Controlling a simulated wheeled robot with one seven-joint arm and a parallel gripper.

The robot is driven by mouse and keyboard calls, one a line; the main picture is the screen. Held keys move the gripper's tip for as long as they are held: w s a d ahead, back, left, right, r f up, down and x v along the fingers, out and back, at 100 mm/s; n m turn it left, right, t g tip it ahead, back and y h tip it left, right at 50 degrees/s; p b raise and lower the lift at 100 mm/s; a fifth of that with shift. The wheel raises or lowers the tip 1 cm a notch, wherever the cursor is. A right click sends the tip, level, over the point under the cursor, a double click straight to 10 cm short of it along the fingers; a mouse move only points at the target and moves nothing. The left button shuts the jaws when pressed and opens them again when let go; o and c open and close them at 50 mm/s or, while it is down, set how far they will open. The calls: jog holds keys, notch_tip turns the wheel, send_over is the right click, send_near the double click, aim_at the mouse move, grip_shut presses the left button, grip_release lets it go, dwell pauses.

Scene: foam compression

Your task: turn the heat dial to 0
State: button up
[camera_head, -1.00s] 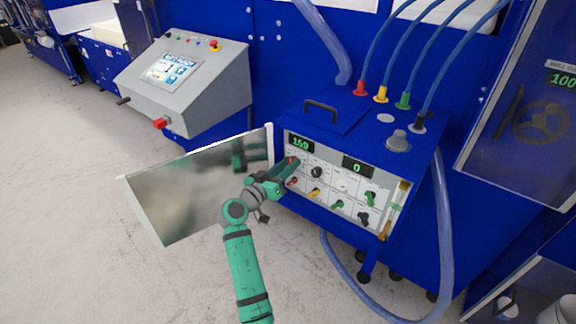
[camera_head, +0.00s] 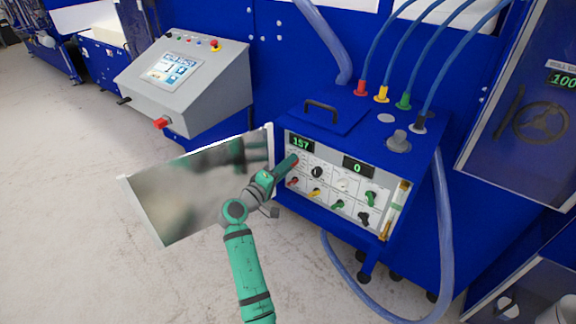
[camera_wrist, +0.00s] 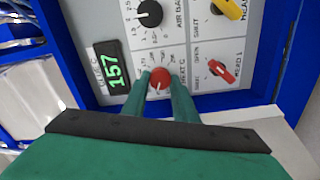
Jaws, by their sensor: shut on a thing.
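The heat dial is a red knob (camera_wrist: 159,80) on the machine's front panel, seen clearly in the wrist view. My gripper (camera_wrist: 161,78) is shut on this red knob, one green finger on each side. In the head view my gripper (camera_head: 291,162) reaches the panel's upper left and mostly covers the knob. A green display (camera_wrist: 115,69) beside the knob reads 157; it also shows in the head view (camera_head: 301,143). A second display (camera_head: 357,167) reads 0.
A black knob (camera_wrist: 150,13) and a red lever (camera_wrist: 221,71) sit close to my fingers. An open metal door (camera_head: 200,187) stands left of the panel, close to my arm. A grey console (camera_head: 190,85) stands behind. Blue hoses hang at the right.

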jog(key=n, duration=1.3)
jog(key=shift+s+f, duration=0.1)
jog(key=shift+f, duration=0.2)
jog(key=shift+n, duration=0.3)
jog(key=o, duration=1.1)
jog(key=shift+r, duration=0.1)
jog(key=shift+c, duration=0.2)
jog(key=v, duration=1)
jog(key=shift+s+a, duration=0.25)
jog(key=shift+s, duration=0.1)
